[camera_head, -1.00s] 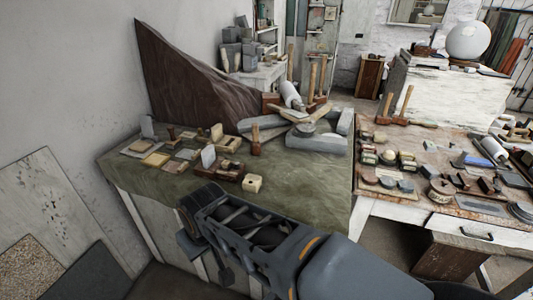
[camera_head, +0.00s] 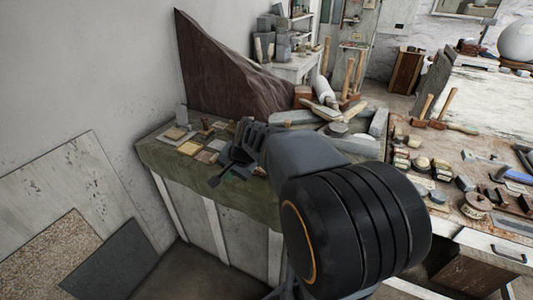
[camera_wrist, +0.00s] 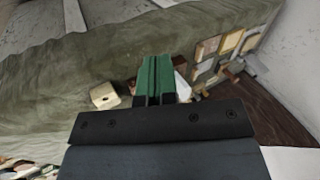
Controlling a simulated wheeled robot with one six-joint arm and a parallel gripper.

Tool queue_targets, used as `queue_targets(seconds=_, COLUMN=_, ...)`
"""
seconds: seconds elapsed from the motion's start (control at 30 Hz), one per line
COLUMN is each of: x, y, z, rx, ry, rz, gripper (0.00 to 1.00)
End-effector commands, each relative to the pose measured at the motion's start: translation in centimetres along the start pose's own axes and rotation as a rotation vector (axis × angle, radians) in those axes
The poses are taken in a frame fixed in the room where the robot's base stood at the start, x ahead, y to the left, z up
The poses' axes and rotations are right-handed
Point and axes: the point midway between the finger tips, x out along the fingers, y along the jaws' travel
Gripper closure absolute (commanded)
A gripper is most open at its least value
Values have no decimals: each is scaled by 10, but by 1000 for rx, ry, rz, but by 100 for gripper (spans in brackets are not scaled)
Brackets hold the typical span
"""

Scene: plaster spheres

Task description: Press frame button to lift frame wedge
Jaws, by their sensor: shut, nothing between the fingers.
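My gripper (camera_wrist: 155,78) is shut and empty, its green fingers pressed together in the wrist view. It is over the green cloth-covered table (camera_wrist: 60,75). A small cream block with a dark hole (camera_wrist: 104,96) sits left of the fingers, apart from them. A brown piece (camera_wrist: 132,86) and a pale upright piece (camera_wrist: 181,86) show partly behind the fingers. I cannot tell which piece is the frame button or the frame wedge. In the head view my arm covers the cream block and much of the table's front half.
Small framed panels (camera_wrist: 231,41) lie near the wall. Grey stone bars and mallets (camera_head: 350,78) crowd the table's right rear. Stone slabs (camera_head: 105,260) lean at the lower left wall.

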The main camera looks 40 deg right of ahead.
Motion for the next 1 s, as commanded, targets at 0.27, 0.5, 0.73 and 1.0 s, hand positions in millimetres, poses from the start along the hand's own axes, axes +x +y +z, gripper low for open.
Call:
queue_targets(seconds=0.27, x=0, y=-2, z=-150, rx=767, ry=46, rz=-211, gripper=100)
queue_targets(seconds=0.5, x=2, y=21, z=-216, rx=1096, ry=66, rz=-324, gripper=100)
queue_targets(seconds=0.73, x=3, y=28, z=-231, rx=1177, ry=70, rz=-355, gripper=100)
queue_targets(seconds=1.0, x=3, y=28, z=-231, rx=1175, ry=69, rz=-354, gripper=100)
